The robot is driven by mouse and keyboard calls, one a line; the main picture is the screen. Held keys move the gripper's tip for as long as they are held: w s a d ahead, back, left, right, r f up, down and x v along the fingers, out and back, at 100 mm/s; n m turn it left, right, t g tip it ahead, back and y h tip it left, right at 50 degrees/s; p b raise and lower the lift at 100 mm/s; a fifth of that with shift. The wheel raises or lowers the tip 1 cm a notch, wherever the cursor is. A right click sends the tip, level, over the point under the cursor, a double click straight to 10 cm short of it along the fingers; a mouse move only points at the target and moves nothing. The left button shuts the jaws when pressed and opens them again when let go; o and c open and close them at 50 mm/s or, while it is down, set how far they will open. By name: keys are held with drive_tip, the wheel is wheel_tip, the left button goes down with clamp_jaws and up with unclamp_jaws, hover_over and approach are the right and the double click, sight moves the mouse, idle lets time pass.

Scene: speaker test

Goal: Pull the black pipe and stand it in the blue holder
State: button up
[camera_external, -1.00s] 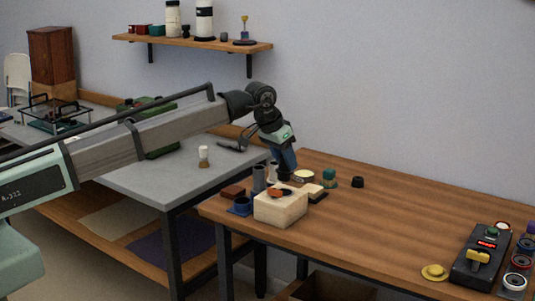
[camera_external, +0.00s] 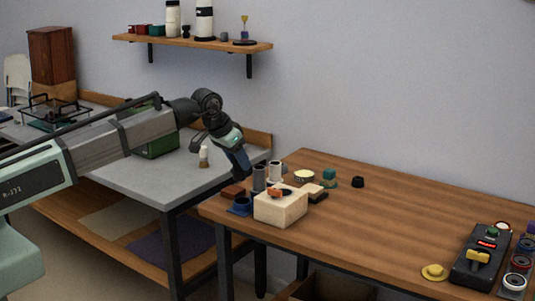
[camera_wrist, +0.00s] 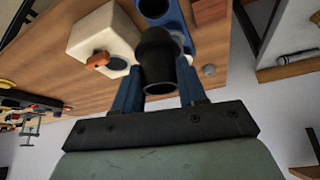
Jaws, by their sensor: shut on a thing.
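My gripper (camera_external: 243,170) is shut on the black pipe (camera_wrist: 159,58), which sits between the blue fingers (camera_wrist: 160,76) in the wrist view with one open end toward the camera. In the external view, my gripper is tilted in the air at the left end of the wooden table, and the pipe is hard to make out against it. The blue holder (camera_external: 239,208) lies below on the table's left edge. It also shows in the wrist view (camera_wrist: 177,16), with a round opening beyond the pipe; the pipe hides part of it.
A cream block (camera_external: 281,208) with an orange piece on top stands right of the holder. A grey cylinder (camera_external: 259,178), a pale cylinder (camera_external: 275,170) and a reddish-brown block (camera_external: 233,192) stand close by. The table's middle is clear.

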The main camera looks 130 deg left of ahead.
sight(236, 172)
drive_tip(key=shift+w+a+r+m, duration=0.1)
drive_tip(key=shift+a+r+m, duration=0.1)
drive_tip(key=shift+a+m, duration=0.1)
drive_tip(key=shift+y, duration=0.3)
drive_tip(key=shift+f, duration=3.45)
drive_tip(key=shift+f, duration=1.4)
drive_tip(key=o, duration=1.1)
drive_tip(key=shift+r, duration=3.75)
